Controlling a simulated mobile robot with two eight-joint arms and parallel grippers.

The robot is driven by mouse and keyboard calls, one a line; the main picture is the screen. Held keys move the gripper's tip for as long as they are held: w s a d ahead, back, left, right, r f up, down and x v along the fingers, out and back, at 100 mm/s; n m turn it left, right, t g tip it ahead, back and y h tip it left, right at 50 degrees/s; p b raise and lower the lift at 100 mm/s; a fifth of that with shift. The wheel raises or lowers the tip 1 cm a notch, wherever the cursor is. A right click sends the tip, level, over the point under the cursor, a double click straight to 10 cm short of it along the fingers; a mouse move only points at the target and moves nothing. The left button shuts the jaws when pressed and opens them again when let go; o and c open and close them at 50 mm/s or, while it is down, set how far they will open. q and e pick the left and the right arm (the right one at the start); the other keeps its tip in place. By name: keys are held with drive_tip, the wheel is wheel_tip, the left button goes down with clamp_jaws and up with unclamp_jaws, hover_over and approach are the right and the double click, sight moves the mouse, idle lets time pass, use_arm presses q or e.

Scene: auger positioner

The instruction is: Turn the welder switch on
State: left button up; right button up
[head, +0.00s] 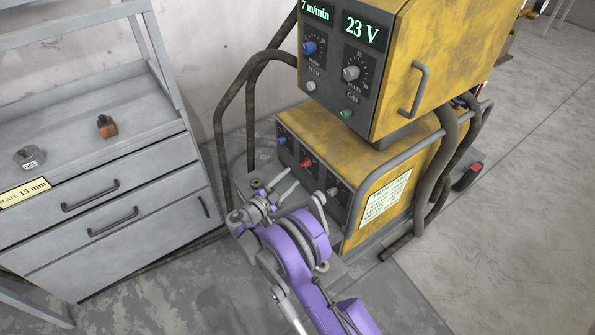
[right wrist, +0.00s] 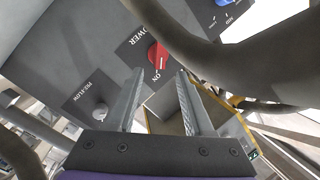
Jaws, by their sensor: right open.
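The red power switch (head: 306,163) sits on the dark front panel of the lower yellow welder unit (head: 372,160). In the right wrist view the red switch (right wrist: 157,55) is a knob between the words POWER and ON, with a pale mark towards the ON side. I cannot tell its exact setting. My right gripper (head: 290,178) is just in front of the panel, below and left of the switch. In the right wrist view its two grey fingers (right wrist: 160,74) are apart and empty, their tips close to the switch, with no clear contact. My left gripper is not in view.
A blue knob (head: 282,141) and a grey knob (head: 333,192) flank the switch. The upper yellow unit (head: 440,60) overhangs it, with lit displays reading 7 m/min and 23 V. Thick cables (head: 226,130) loop at the left. A grey drawer cabinet (head: 110,200) stands further left.

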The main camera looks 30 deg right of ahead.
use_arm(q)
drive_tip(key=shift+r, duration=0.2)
use_arm(e)
drive_tip(key=v, duration=0.4)
drive_tip(key=shift+a, duration=0.1)
drive_tip(key=s+r+n+g+y, duration=0.3)
drive_tip(key=s+r+n+y, duration=0.55)
drive_tip(key=s+n, duration=0.35)
drive_tip(key=s+a+n+t+y, duration=0.1)
drive_tip(key=s+a+n+y, duration=0.35)
drive_tip(key=s, duration=0.65)
drive_tip(key=s+a+n+y, duration=0.3)
drive_tip(key=s+a+n, duration=0.3)
drive_tip(key=s, duration=0.5)
use_arm(q)
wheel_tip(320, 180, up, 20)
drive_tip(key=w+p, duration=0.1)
drive_tip(key=p, duration=1.7)
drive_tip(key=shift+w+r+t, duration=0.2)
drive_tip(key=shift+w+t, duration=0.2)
use_arm(e)
wheel_tip(320, 180, up, 20)
drive_tip(key=t, duration=0.1)
drive_tip(key=shift+w+r+y, duration=0.2)
drive_tip(key=shift+w+y, duration=0.2)
drive_tip(key=shift+w, duration=0.05)
